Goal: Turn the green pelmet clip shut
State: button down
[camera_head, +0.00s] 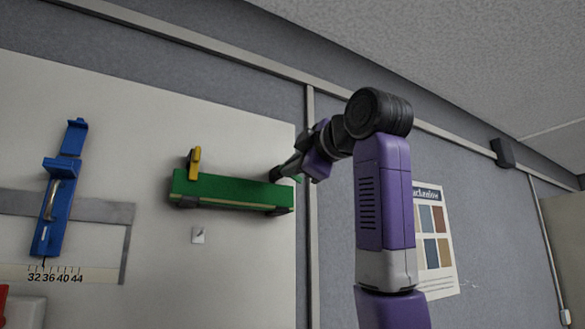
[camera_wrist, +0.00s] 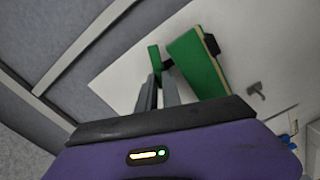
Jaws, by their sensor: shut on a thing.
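The green pelmet (camera_head: 232,191) is a long green bar mounted on the white board. A yellow clip (camera_head: 194,163) stands upright on its left part. The green pelmet clip (camera_wrist: 154,58) shows in the wrist view as a narrow green tab beside the end of the pelmet (camera_wrist: 196,66). My gripper (camera_wrist: 158,88) is shut on this tab, with its two grey fingers close together at its base. In the head view my gripper (camera_head: 277,174) reaches the pelmet's right end from the right. There my fingers and wrist hide most of the green clip.
A blue device (camera_head: 58,195) hangs at the left above a number scale (camera_head: 62,275). A colour-sample poster (camera_head: 434,235) is on the grey wall at right. The board below the pelmet is mostly clear.

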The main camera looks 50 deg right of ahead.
jog(key=m, duration=0.4)
jog(key=m+b, duration=0.1)
jog(key=m, duration=0.8)
jog(key=shift+w+a+f, duration=0.1)
jog(key=shift+a+f, duration=0.15)
jog(key=shift+f, duration=0.05)
jog(key=shift+m, duration=0.4)
jog(key=c, duration=1.5)
grip_release()
jog(key=shift+r, duration=0.1)
